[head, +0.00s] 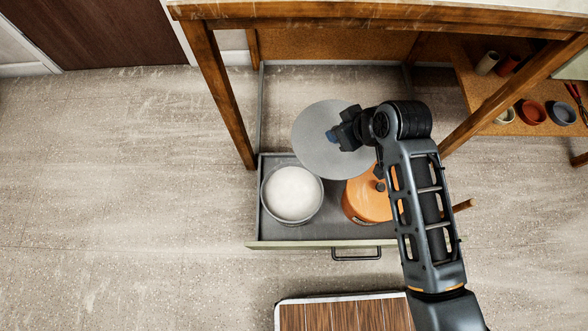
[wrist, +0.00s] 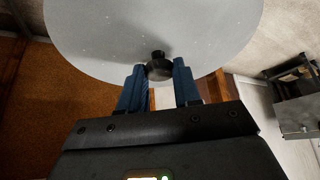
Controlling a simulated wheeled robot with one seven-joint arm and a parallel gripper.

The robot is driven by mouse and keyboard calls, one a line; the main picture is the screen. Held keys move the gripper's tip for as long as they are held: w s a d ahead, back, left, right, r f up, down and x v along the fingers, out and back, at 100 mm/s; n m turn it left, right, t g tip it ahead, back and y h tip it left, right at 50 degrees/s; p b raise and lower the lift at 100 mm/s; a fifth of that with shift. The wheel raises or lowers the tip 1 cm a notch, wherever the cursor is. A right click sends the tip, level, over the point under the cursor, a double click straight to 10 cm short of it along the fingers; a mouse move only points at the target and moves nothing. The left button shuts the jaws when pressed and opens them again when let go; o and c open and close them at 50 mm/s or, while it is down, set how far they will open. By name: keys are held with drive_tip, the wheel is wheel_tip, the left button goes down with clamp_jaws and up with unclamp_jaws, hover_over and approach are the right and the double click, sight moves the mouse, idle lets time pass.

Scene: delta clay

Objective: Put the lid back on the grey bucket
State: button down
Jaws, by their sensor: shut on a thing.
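A round grey lid (head: 318,150) is held in the air above the back of an open drawer; it also fills the top of the wrist view (wrist: 100,35). My gripper (head: 338,134) is shut on the lid's dark knob (wrist: 158,66), with its blue fingers on either side of it in the wrist view (wrist: 158,84). The grey bucket (head: 265,206) stands uncovered at the left of the drawer, with a white content inside. The lid is behind and to the right of the bucket, apart from it.
The open drawer (head: 290,235) also holds an orange pot (head: 362,200) with a dark knob, partly hidden by my arm. A wooden table (head: 222,90) stands over the back of the drawer. A shelf with small pots (head: 530,112) is at the right. Floor at the left is clear.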

drive_tip(key=s+a+f+n+g+y+b, duration=0.1)
drive_tip(key=s+a+f+n+b, duration=0.1)
drive_tip(key=a+f+b, duration=0.3)
drive_tip(key=s+a+f+n+g+y+b, duration=0.1)
drive_tip(key=a+f+n+b, duration=0.4)
drive_tip(key=f+b, duration=0.9)
wheel_tip(320, 180, down, 9)
drive_tip(key=shift+s+a+r+g, duration=0.2)
drive_tip(key=shift+s+a+g, duration=0.1)
drive_tip(key=shift+s+g, duration=0.1)
drive_tip(key=shift+p, duration=0.35)
idle(0.4)
drive_tip(key=shift+f, duration=0.15)
idle(1.6)
drive_tip(key=shift+c, duration=1.1)
unclamp_jaws()
drive_tip(key=shift+p, duration=0.35)
